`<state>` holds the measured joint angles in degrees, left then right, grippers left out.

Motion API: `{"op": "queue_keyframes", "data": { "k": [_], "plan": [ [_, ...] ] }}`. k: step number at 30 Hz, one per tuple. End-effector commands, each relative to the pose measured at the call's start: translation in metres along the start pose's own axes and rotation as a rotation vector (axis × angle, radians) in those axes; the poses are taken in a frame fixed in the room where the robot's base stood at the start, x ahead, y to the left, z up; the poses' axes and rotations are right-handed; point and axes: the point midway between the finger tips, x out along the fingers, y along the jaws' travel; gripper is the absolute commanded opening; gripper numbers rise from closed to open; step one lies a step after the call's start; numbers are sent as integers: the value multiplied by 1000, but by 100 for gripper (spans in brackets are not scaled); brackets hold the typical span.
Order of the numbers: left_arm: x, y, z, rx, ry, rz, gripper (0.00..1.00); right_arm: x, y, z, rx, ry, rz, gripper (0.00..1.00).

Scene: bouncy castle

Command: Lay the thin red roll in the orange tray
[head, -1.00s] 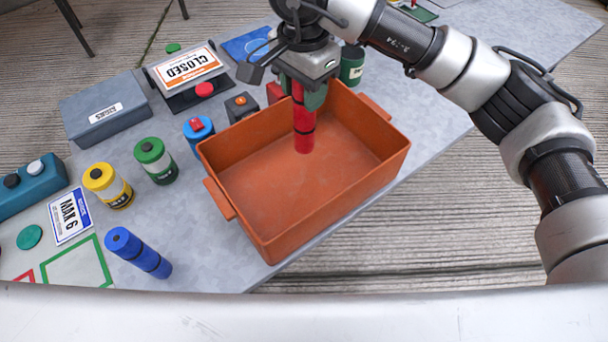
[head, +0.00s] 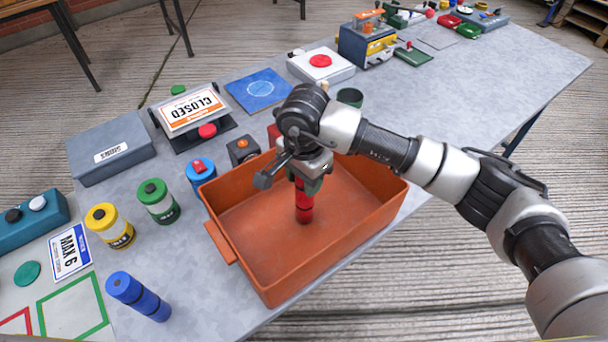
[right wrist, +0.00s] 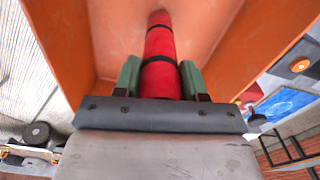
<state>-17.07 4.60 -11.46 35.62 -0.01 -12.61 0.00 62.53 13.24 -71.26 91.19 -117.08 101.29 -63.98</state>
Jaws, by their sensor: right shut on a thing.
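The thin red roll (head: 304,212) has dark bands and stands upright inside the orange tray (head: 262,274). My right gripper (head: 306,184) is shut on its upper part. The right wrist view shows the roll (right wrist: 160,45) between the green fingers of the gripper (right wrist: 160,80), pointing away toward the tray floor (right wrist: 207,30). Its lower end is at or just above the floor; I cannot tell if it touches. My left gripper is out of view.
A grey box (head: 112,150) and a CLOSED sign (head: 192,108) are behind. The tray's front half is empty.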

Motion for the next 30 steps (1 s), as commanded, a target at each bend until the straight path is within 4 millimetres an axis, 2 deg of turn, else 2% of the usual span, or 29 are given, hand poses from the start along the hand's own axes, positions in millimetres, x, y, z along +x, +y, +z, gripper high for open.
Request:
{"op": "queue_keyframes", "data": {
  "k": [7, 8, 12, 20, 24, 26, 30],
  "plan": [
    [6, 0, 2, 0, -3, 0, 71, 4, 0, 0, -1, 0, -1, 10],
    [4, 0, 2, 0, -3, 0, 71, 2, 0, 0, 0, 0, -1, 45],
    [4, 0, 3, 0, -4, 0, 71, 2, 0, 0, 0, 0, 0, 66],
    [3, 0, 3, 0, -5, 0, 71, 2, 0, 0, 0, -1, 0, 66],
    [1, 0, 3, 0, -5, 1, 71, -5, -1, 0, 0, 0, -2, 66],
    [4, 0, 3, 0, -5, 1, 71, -14, -1, -1, 0, 1, -5, 66],
    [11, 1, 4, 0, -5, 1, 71, -43, -1, -1, -1, 3, -6, 66]
  ]
}}
